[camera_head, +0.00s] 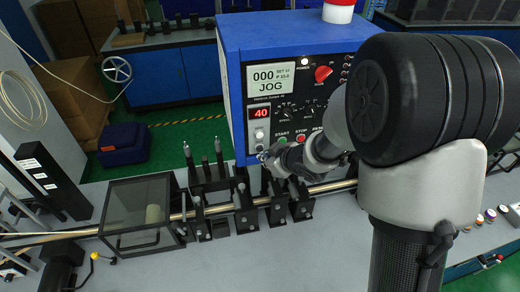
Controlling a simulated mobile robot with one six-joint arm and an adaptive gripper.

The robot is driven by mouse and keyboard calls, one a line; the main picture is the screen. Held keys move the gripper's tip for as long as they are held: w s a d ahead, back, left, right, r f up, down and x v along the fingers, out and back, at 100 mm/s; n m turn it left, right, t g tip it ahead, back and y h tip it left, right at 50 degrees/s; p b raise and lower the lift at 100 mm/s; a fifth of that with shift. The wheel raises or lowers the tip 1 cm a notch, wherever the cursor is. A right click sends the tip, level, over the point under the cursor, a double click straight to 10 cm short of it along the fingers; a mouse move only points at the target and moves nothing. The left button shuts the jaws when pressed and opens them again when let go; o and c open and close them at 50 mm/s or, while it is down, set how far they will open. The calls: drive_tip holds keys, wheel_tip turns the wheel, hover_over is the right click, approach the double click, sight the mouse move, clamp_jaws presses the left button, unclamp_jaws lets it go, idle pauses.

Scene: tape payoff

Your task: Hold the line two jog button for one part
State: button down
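A blue control box (280,30) stands at the middle of the bench. Its screen (267,78) reads 000 and JOG, with small text that looks like SET 10. A red display (259,113) below it reads 40. The panel has a green start button (282,141), a red stop button (300,139) and a red knob (323,73). No button is legibly marked as the line two jog button. My gripper (267,158) is just below and in front of the panel's lower left. Its fingers are small and dark, and contact is unclear. My arm hides the panel's right side.
A metal rod (215,209) runs through several black stands on the grey bench. A clear guard box (140,215) is at left. Several coloured round buttons (490,214) sit at right, partly behind my arm. The front of the bench is mostly clear.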

drive_tip(key=shift+w, duration=0.35)
drive_tip(key=shift+w+a+p, duration=0.15)
drive_tip(key=shift+w+p, duration=0.25)
drive_tip(key=shift+p, duration=0.05)
idle(1.7)
idle(5.2)
drive_tip(key=shift+s+d, duration=0.2)
drive_tip(key=shift+s, duration=0.6)
